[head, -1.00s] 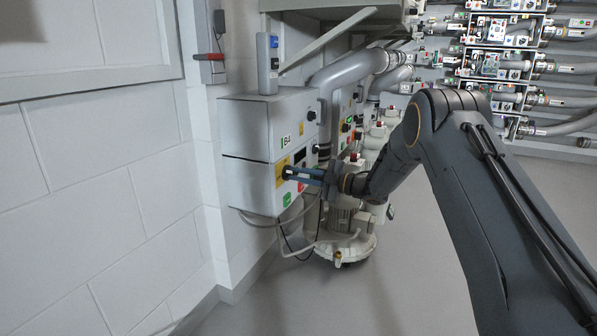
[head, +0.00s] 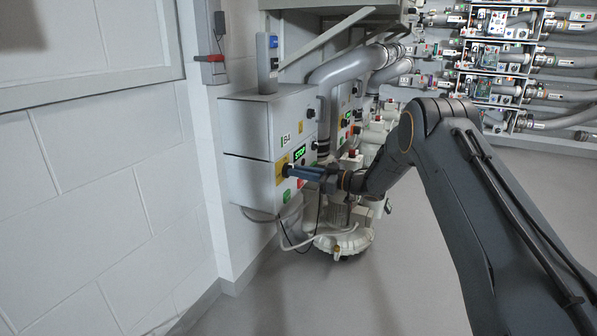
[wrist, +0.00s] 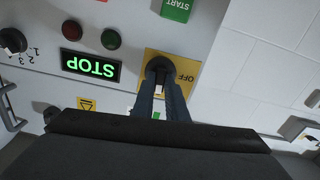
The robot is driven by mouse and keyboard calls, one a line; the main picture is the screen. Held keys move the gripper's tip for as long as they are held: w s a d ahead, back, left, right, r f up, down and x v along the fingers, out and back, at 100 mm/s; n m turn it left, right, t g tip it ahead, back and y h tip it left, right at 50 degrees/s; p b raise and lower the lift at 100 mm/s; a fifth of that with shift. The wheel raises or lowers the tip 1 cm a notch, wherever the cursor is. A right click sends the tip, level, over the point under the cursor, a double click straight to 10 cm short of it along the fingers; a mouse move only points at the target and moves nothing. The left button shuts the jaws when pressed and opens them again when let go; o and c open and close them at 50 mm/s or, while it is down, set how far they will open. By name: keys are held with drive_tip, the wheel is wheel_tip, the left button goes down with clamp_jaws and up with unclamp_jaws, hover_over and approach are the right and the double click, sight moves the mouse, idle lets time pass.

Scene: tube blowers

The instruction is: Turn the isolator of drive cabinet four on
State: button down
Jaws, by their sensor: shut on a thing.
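The drive cabinet (head: 254,140) marked "B4" hangs on the wall in the head view. The isolator is a black rotary knob (wrist: 158,66) on a yellow plate (wrist: 189,66), which also shows in the head view (head: 281,165). The word "OFF" is printed on the plate, upside down in the wrist view. My gripper (wrist: 161,88) is shut on the knob, which its fingers partly hide; in the head view my gripper (head: 292,173) reaches the plate from the right. The display (wrist: 91,67) beside the plate is lit with green "STOP". The knob's exact pointing is partly hidden.
A green START button (wrist: 177,8), a red lamp (wrist: 71,30), a green lamp (wrist: 111,39) and a numbered selector knob (wrist: 12,41) share the panel. A blower (head: 342,240) with hoses stands below the cabinet. The floor (head: 300,295) in front is clear.

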drive_tip(key=shift+m, duration=0.6)
drive_tip(key=c, duration=1.8)
unclamp_jaws()
drive_tip(key=shift+o, duration=0.2)
drive_tip(key=shift+d, duration=0.15)
drive_tip(key=p+v, duration=0.1)
drive_tip(key=v, duration=0.6)
drive_tip(key=shift+d+p, duration=0.3)
drive_tip(key=shift+p, duration=0.1)
drive_tip(key=shift+s, duration=0.1)
